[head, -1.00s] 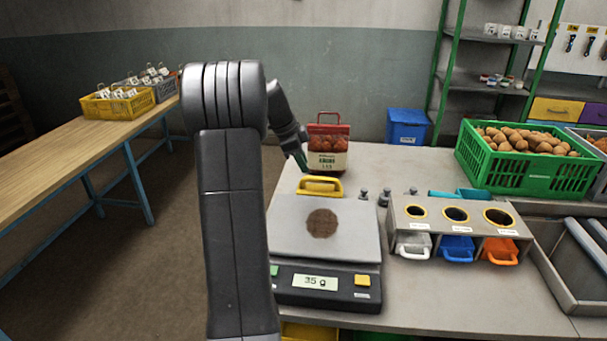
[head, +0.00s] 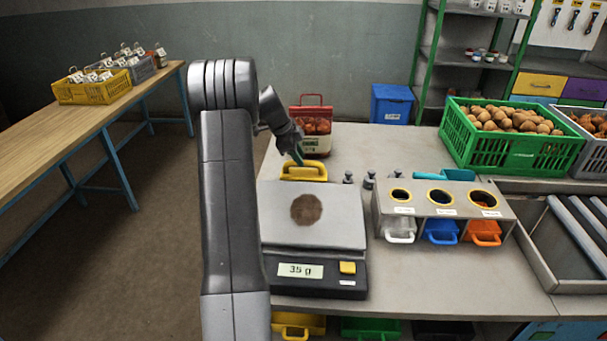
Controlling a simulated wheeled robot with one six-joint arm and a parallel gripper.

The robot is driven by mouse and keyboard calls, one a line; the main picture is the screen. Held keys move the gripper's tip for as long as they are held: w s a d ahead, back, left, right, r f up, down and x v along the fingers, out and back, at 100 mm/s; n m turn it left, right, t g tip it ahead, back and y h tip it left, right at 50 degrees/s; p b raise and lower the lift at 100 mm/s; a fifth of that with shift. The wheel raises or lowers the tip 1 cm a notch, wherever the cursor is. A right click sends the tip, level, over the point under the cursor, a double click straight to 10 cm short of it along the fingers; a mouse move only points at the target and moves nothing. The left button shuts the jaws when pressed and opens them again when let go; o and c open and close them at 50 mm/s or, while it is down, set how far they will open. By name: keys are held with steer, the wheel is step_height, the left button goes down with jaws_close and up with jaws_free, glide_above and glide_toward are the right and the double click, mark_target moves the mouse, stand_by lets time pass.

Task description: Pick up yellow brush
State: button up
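The yellow brush (head: 304,174) lies on the grey worktop, right behind the scale. It shows as a yellow block with a raised, handle-like top. My gripper (head: 297,157) reaches down from the left, its green fingertip at the brush's upper edge. Whether it touches the brush I cannot tell. The view from behind my arm hides the gap between the fingers, so I cannot see if they are open or shut.
The scale (head: 312,248) with a brown round patch on its plate reads about 35 g. A red-handled sack (head: 318,139) stands close behind the brush. Small weights (head: 368,180) and a dispenser rack (head: 445,201) are on the right. A green potato crate (head: 510,155) stands farther back.

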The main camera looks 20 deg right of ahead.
steer(key=p+x, duration=0.1)
steer(key=x, duration=0.3)
steer(key=shift+s+d+f, duration=0.15)
steer(key=shift+s+d, duration=0.05)
steer(key=shift+d, duration=0.05)
steer(key=shift+c, duration=0.3)
jaws_close()
step_height(320, 180, up, 28)
steer(key=b, duration=0.1)
